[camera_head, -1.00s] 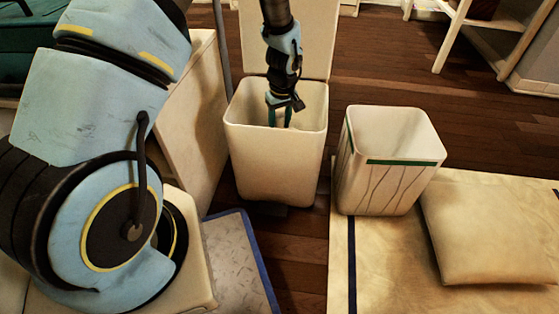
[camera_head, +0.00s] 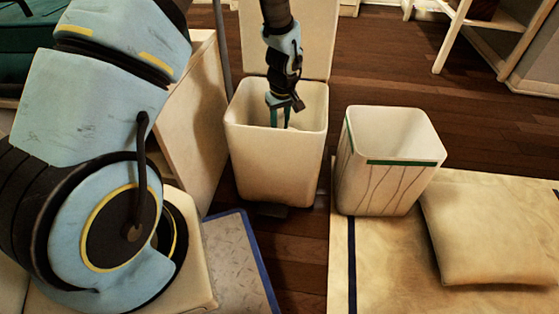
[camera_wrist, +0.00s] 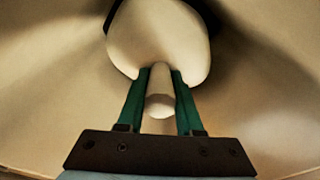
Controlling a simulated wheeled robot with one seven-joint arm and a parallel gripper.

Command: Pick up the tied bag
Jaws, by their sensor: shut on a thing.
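The tied bag (camera_wrist: 158,38) is a pale, rounded cream bag with a narrow tied neck, seen in the wrist view. My gripper (camera_wrist: 160,80) has its two green fingers shut around the bag's neck, and a pale rounded end of the neck shows between them. In the head view my gripper (camera_head: 279,118) points down inside the open cream bin (camera_head: 274,165). The bag is mostly hidden there by the bin's front wall. I cannot tell whether the bag touches the bin's floor.
The bin's lid (camera_head: 295,40) stands raised behind it. A second open container (camera_head: 385,185) with a green band stands to the right on a pale surface (camera_head: 385,265), beside a cushion (camera_head: 490,230). A pale cabinet (camera_head: 205,120) stands close on the bin's left.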

